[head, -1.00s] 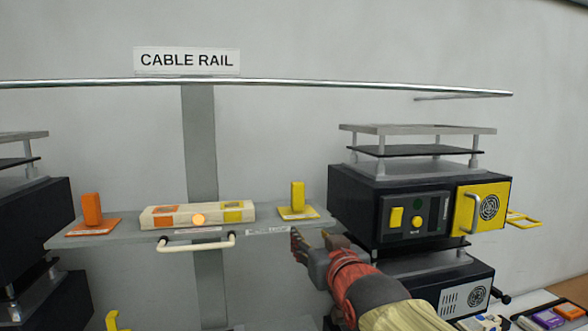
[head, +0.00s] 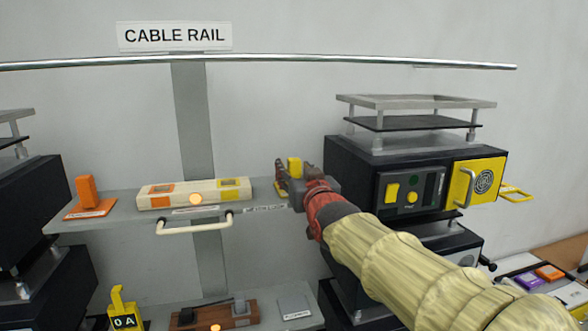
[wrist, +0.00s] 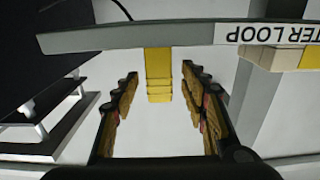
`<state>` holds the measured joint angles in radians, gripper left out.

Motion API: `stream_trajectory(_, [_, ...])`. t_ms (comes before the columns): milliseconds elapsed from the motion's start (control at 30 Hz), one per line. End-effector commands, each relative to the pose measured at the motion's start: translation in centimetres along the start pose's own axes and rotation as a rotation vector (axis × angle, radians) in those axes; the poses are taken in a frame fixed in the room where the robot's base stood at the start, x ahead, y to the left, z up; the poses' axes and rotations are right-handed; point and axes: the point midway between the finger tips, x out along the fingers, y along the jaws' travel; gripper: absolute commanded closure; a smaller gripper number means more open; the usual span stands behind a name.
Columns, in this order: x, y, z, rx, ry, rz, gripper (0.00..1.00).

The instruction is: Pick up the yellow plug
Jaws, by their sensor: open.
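The yellow plug (head: 295,167) stands upright at the right end of the grey shelf. My gripper (head: 289,178) is at the plug, with its fingers around it in the head view and hiding its lower part. In the wrist view the yellow plug (wrist: 158,75) lies between the two open fingertips (wrist: 159,80), with a gap on each side. The jaws do not appear to touch it. The plug's base is not clearly seen.
An orange plug (head: 87,190) and a cream block (head: 168,196) with orange and yellow ends share the shelf (head: 125,212). A white handle (head: 195,226) sticks out from the shelf front. A black unit with a yellow panel (head: 477,183) stands close on the right.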

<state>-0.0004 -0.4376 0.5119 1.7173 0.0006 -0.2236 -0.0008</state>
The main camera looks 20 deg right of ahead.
Motion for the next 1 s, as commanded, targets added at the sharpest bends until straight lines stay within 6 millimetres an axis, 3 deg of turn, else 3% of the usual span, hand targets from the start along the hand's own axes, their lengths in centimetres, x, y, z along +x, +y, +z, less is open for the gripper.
stream_trajectory(100, [0.9, 0.02, 0.12, 0.0, -0.002, 0.0, 0.56])
stream_trajectory(367, [1.01, 0.02, 0.22, 0.0, -0.002, 0.0, 0.57])
stream_trajectory(1000, [0.99, 0.02, 0.24, 0.0, -0.003, 0.0, 0.93])
